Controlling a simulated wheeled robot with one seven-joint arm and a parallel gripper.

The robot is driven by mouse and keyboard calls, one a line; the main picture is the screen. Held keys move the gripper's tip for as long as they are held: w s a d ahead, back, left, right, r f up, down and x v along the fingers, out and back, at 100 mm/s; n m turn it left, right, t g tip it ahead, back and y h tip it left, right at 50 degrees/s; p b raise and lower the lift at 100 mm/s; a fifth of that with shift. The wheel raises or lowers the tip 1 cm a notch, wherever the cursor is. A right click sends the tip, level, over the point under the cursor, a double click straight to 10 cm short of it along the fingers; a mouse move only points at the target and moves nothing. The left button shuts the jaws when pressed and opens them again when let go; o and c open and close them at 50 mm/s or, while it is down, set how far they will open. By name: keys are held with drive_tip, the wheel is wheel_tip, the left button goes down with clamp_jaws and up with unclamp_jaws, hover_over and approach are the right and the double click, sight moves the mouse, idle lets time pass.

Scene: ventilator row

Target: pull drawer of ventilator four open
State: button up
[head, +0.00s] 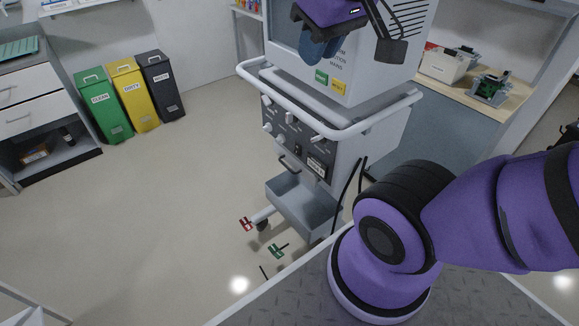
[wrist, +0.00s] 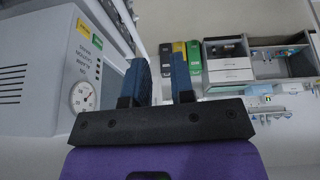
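A ventilator (head: 335,150) stands in the middle of the head view, with a grey upper housing, a white rail around it and a dark front panel of knobs. No number four can be read on it. A dark bar handle (head: 289,165) sits low on its front, left of a white label. Below it is an open-topped grey box (head: 302,208); I cannot tell whether this is the drawer or a fixed tray. My gripper (head: 322,50) is beside the upper housing, well above the handle. In the wrist view its blue fingers (wrist: 159,82) are apart with nothing between them.
The rail (head: 340,130) sticks out between my gripper and the handle. Dark cables hang at the ventilator's right. Green, yellow and black bins (head: 128,95) and a drawer cabinet (head: 35,110) stand left; the floor between is clear.

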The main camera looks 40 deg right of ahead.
sight(286, 166)
drive_tip(key=w+d+f+n+g+h, duration=0.2)
drive_tip(key=w+f+n+g+h, duration=0.2)
drive_tip(key=w+f+n, duration=0.65)
drive_tip(key=w+d+f+n+g+h, duration=0.1)
drive_tip(key=w+f+n+g+h, duration=0.3)
drive_tip(key=w+f, duration=0.65)
drive_tip(key=w+f+n+t+h, duration=0.1)
drive_tip(key=w+f+n+h, duration=0.2)
drive_tip(key=f+n, duration=0.6)
drive_tip(key=w+d+f+n+h, duration=0.15)
drive_tip(key=f+n, duration=0.35)
drive_tip(key=f, duration=0.8)
drive_tip(key=w+f+n+t+h, duration=0.1)
drive_tip(key=w+f+n+h, duration=0.4)
drive_tip(key=f, duration=0.7)
drive_tip(key=shift+n+y, duration=0.65)
drive_tip(key=shift+y, duration=0.3)
drive_tip(key=x, duration=0.7)
drive_tip(key=s+x, duration=0.1)
drive_tip(key=x, duration=0.2)
drive_tip(key=shift+s+d+r, duration=0.15)
drive_tip(key=shift+r, duration=0.05)
clamp_jaws()
